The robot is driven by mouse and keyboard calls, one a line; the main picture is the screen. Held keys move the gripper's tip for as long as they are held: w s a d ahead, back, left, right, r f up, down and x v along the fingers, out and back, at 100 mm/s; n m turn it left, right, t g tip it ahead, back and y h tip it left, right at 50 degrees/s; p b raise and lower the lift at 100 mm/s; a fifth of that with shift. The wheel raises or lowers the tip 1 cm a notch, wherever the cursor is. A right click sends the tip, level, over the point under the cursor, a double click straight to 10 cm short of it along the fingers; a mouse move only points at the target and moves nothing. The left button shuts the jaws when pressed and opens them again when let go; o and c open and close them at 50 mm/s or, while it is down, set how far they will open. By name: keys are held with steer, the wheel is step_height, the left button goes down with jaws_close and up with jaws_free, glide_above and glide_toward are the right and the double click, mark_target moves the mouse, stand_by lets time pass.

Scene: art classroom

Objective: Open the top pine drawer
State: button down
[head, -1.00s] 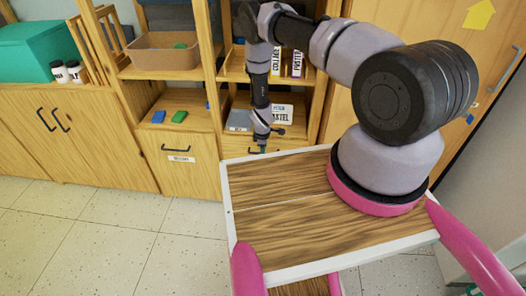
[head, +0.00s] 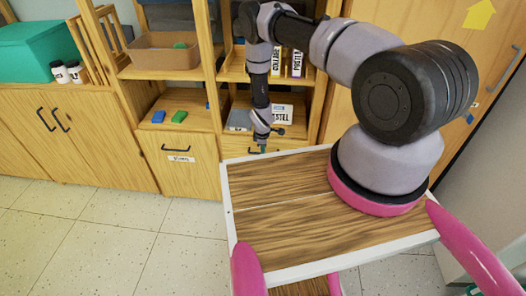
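A pine drawer front (head: 192,173) with a dark bar handle and a white label is at the bottom of the shelf unit, left of my arm. It looks closed. A second pine front (head: 231,143) is in the column to its right, partly hidden by my arm and my tabletop. My gripper (head: 263,149) points down in front of this second front, just beyond the tabletop's far edge. Its fingertips are small and dark, so I cannot tell whether they are open or touching a handle.
A pine cabinet (head: 85,160) with two handles stands left, with a teal box (head: 45,45) on top. The tiled floor at left is clear.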

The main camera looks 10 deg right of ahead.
stand_by(0.9)
steer(key=s+a, duration=0.4)
steer(key=s, duration=0.9)
steer(key=s+a, duration=0.4)
steer(key=s, duration=0.9)
steer(key=shift+s+a, duration=0.25)
steer(key=shift+a, duration=0.1)
steer(key=c, duration=0.9)
jaws_free()
steer(key=shift+r, duration=0.1)
steer(key=r, duration=0.3)
steer(key=s+r, duration=0.1)
steer(key=r, duration=0.3)
steer(key=s+r, duration=0.1)
steer(key=r, duration=0.2)
steer(key=shift+a+r, duration=0.2)
steer(key=shift+a, duration=0.1)
